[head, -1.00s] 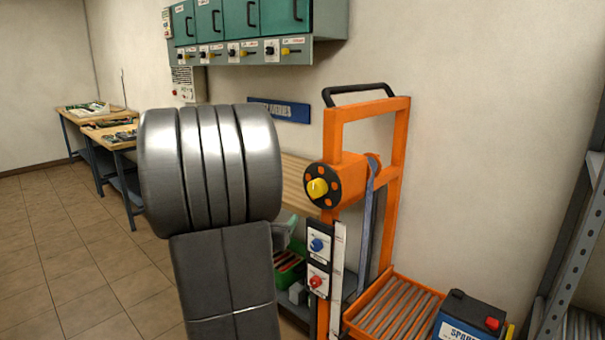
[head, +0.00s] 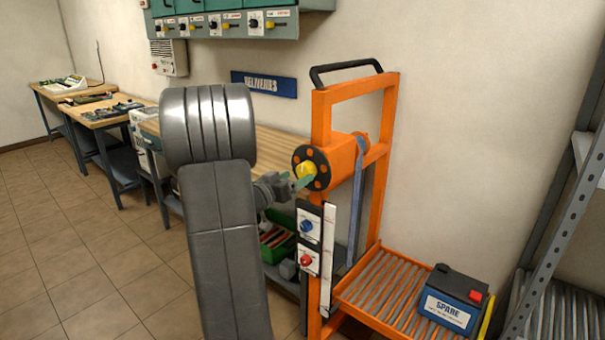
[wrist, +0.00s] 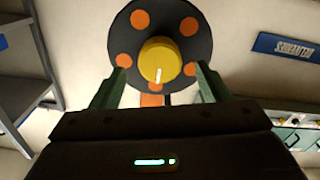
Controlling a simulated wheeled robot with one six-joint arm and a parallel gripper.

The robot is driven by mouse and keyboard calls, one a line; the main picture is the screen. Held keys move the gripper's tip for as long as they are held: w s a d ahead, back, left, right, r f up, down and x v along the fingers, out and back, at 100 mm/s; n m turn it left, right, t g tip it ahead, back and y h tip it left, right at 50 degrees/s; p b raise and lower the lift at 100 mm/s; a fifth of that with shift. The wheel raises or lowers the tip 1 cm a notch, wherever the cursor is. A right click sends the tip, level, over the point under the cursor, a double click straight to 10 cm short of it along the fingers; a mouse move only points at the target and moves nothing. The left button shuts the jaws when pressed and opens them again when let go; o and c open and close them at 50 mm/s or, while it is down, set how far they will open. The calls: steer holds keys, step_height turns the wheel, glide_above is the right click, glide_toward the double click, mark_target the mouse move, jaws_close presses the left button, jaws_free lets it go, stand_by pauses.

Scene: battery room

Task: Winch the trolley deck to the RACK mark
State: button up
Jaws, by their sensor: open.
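The orange trolley (head: 378,215) stands right of my arm. Its winch has a black disc with orange dots and a yellow knob (head: 307,170); in the wrist view the knob (wrist: 160,60) carries a white line pointing down. My gripper (head: 302,184) is at the knob in the head view. In the wrist view its green fingers (wrist: 160,84) are open, one on each side of the knob's lower part, with gaps visible. The roller deck (head: 385,285) is low on the trolley and bears a battery marked SPARE (head: 452,300). A pale scale strip (head: 327,255) runs down the post; its marks are unreadable.
A panel with a blue knob (head: 306,226) and a red knob (head: 306,260) sits just below the winch. A workbench (head: 270,145) stands behind my arm. Metal shelving (head: 560,240) is at the right. Open floor (head: 100,270) lies left.

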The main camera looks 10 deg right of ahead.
mark_target(302, 174)
steer(key=shift+x, duration=2.05)
steer(key=c, duration=1)
steer(key=shift+m, duration=0.4)
